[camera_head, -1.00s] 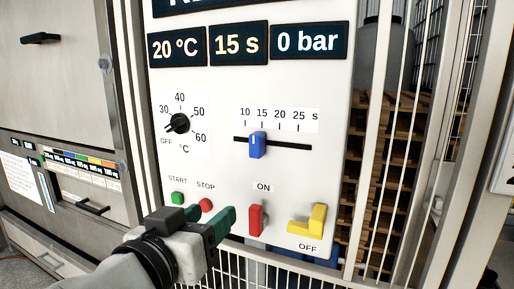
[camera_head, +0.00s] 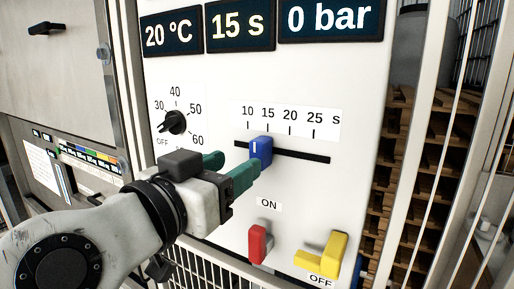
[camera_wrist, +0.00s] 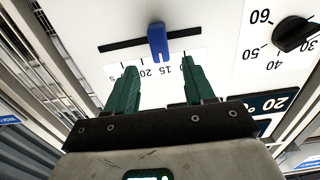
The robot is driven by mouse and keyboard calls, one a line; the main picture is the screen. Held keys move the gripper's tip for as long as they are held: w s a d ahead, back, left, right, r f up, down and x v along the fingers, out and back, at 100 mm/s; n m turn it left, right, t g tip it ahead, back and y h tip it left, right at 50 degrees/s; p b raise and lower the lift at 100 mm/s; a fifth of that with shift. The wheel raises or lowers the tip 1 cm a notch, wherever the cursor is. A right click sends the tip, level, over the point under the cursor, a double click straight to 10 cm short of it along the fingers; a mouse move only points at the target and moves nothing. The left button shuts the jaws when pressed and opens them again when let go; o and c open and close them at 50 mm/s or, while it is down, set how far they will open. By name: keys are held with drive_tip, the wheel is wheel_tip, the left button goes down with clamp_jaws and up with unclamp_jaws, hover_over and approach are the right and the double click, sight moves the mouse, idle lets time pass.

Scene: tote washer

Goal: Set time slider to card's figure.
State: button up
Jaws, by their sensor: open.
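The blue time slider knob (camera_head: 261,150) sits on a black horizontal slot (camera_head: 300,154) under a scale marked 10 to 25 s. It stands near the 15 mark, and the time display (camera_head: 240,32) reads 15 s. My gripper (camera_head: 230,168) is open with green fingers, just left of and in front of the knob. In the wrist view, which is upside down, the knob (camera_wrist: 157,42) lies beyond the gap between the open fingertips (camera_wrist: 155,70), apparently not gripped. A figure card cannot be made out for certain.
A temperature dial (camera_head: 174,122) is left of the slider. A red switch (camera_head: 257,244) and a yellow OFF lever (camera_head: 323,257) are below. A sheet with unreadable text (camera_head: 42,168) hangs far left. The panel right of the knob is clear. START and STOP are hidden behind my arm.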

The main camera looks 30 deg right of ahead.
sight(255, 153)
drive_tip(key=p+x, duration=0.1)
drive_tip(key=x, duration=0.6)
drive_tip(key=shift+w+d, duration=0.1)
drive_tip(key=shift+d, duration=0.1)
clamp_jaws()
idle(0.4)
